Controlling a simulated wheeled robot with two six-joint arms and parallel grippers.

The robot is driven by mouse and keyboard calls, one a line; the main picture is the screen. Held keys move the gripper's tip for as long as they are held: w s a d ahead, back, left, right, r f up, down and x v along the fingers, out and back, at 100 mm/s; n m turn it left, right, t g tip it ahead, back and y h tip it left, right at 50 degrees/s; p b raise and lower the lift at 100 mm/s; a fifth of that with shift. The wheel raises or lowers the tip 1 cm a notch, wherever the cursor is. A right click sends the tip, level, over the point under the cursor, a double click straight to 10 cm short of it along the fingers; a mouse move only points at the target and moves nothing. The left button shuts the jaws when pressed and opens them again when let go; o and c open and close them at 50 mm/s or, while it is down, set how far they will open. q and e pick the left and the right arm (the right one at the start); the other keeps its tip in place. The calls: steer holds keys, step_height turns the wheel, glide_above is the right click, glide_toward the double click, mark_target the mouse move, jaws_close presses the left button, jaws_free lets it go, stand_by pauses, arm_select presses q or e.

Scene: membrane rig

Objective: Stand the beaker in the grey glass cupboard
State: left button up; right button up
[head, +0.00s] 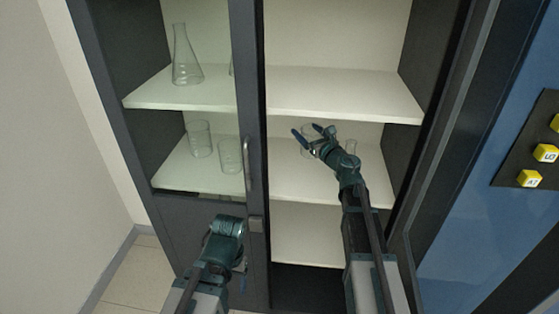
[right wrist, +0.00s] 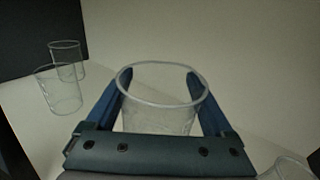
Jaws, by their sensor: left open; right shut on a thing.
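My right gripper (head: 308,134) is inside the open right half of the grey glass cupboard (head: 255,120), over the middle shelf (head: 290,185). In the right wrist view it is shut on a clear beaker (right wrist: 160,85), with a blue finger on each side. The beaker looks upright there; in the head view it shows faintly behind the fingers. I cannot tell whether its base touches the shelf. My left gripper (head: 242,280) is low in front of the cupboard's left side, empty, its fingers mostly hidden behind its wrist.
Two beakers (head: 200,140) (head: 230,156) stand on the middle shelf behind the left glass door with its handle (head: 248,165). A conical flask (head: 185,58) stands on the upper shelf (head: 340,92). Another glass (head: 350,147) is close right of my right gripper.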

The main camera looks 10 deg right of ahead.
steer(key=shift+a+n+y, duration=0.3)
steer(key=shift+a+y, duration=0.05)
steer(key=shift+y, duration=0.15)
steer(key=b, duration=1)
glide_above(303, 172)
step_height(303, 172, down, 10)
steer(key=shift+s, duration=0.1)
steer(key=shift+f, duration=0.1)
steer(key=shift+f, duration=0.15)
steer(key=o, duration=1.2)
steer(key=shift+c, duration=0.2)
steer(key=shift+s+r, duration=0.15)
steer(key=shift+r, duration=0.15)
steer(key=v, duration=1.1)
steer(key=shift+s+d+r, duration=0.1)
steer(key=shift+s+d, duration=0.05)
steer(key=shift+s, duration=0.2)
